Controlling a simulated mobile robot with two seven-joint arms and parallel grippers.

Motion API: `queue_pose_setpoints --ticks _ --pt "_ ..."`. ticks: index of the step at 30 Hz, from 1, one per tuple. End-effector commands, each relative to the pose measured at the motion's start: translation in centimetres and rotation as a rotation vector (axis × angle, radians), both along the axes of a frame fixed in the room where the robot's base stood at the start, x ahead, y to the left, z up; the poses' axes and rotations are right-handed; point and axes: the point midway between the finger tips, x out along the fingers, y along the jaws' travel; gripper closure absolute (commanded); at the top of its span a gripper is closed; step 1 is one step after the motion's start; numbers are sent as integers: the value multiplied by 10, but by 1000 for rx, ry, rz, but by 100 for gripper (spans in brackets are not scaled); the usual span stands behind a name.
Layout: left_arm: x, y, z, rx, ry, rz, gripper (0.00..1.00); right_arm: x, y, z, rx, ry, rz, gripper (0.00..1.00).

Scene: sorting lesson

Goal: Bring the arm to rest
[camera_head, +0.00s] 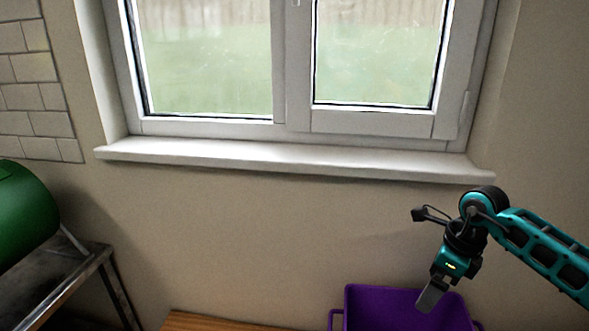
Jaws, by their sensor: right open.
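My right arm (545,250), teal and black, reaches in from the right edge. Its gripper (430,298) points down and slightly left, over the purple bin (372,305) at the bottom of the picture. The gripper is open, and I see nothing held in it. One finger shows clearly in front of the bin; the other is hidden behind it or by the angle. I cannot tell how far above or in front of the bin the fingertips are. My left gripper is not in view.
A wooden surface (205,322) shows at the bottom, left of the bin. A metal table (50,285) with a green rounded object (22,212) stands at the left. A white window sill (290,158) juts from the back wall. The space between table and arm looks clear.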

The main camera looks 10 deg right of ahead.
Motion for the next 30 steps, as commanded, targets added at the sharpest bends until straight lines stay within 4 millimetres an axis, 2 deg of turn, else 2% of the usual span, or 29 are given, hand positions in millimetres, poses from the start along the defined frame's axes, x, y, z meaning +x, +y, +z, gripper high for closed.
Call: queue_pose_setpoints --ticks 4,6,9,12,15,18,20,22,26,27,30 --pt "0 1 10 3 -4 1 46 -16 80 -11 306 12 -4 5" --pt "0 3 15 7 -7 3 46 -29 132 -7 535 32 -50 5" --pt "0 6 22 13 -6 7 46 -47 198 16 907 91 -198 5" --pt "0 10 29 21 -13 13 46 -54 234 47 1252 177 -435 5" --pt "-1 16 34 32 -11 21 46 -52 241 71 1549 289 -748 5" --pt "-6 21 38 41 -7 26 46 -48 225 76 1782 422 -1133 5" --pt "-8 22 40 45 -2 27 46 -50 208 66 1883 508 -1395 5" --pt "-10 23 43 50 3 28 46 -58 186 45 1956 615 -1724 5" --pt "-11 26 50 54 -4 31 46 -96 155 -8 1955 807 -2312 5" --pt "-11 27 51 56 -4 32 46 -111 149 -23 -1804 -801 2310 5" --pt "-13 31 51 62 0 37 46 -144 142 -51 -1502 -784 2265 5"
